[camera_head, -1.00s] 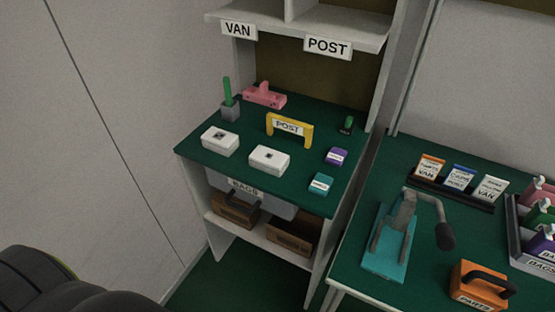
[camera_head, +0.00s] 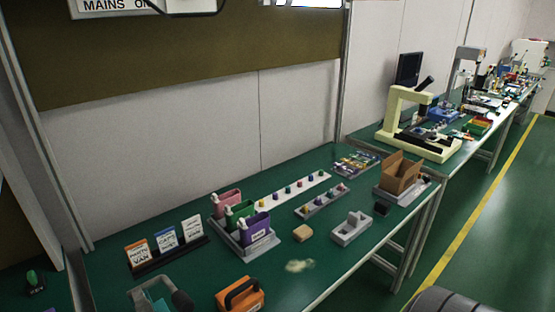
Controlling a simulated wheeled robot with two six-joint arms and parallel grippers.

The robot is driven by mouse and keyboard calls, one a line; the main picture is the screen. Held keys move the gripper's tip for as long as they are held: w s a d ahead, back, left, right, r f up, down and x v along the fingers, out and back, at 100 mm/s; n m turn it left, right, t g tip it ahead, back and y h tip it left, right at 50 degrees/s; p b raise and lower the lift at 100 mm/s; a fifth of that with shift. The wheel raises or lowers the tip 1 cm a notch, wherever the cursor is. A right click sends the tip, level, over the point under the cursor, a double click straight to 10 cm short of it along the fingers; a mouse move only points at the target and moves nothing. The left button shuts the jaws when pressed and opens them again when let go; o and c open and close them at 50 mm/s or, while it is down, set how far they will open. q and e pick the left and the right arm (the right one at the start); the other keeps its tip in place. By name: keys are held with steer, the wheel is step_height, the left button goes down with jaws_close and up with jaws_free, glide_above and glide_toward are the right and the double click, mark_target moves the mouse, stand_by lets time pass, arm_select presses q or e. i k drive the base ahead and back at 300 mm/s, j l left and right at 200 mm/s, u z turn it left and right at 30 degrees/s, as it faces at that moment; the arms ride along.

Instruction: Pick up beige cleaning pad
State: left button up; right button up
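A small beige block (camera_head: 302,233), which looks like the cleaning pad, lies on the green bench top (camera_head: 340,262) in the middle of the head view. It sits between the grey tray with coloured holders and a light grey slotted block. A pale yellowish patch (camera_head: 299,266) lies just in front of it; I cannot tell whether it is a cloth or a spill. A dark rounded part at the bottom right edge looks like mine.
A grey tray (camera_head: 246,252) with pink, green and purple holders stands left of the beige block. The grey slotted block (camera_head: 351,228) is at its right. An orange handled box (camera_head: 240,294) stands at the front. A cardboard box (camera_head: 401,172) is farther right. Bare bench lies front right.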

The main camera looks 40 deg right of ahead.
mark_target(304, 232)
steer(key=z, duration=1.6)
steer(key=u, duration=2.25)
steer(key=z, duration=2.25)
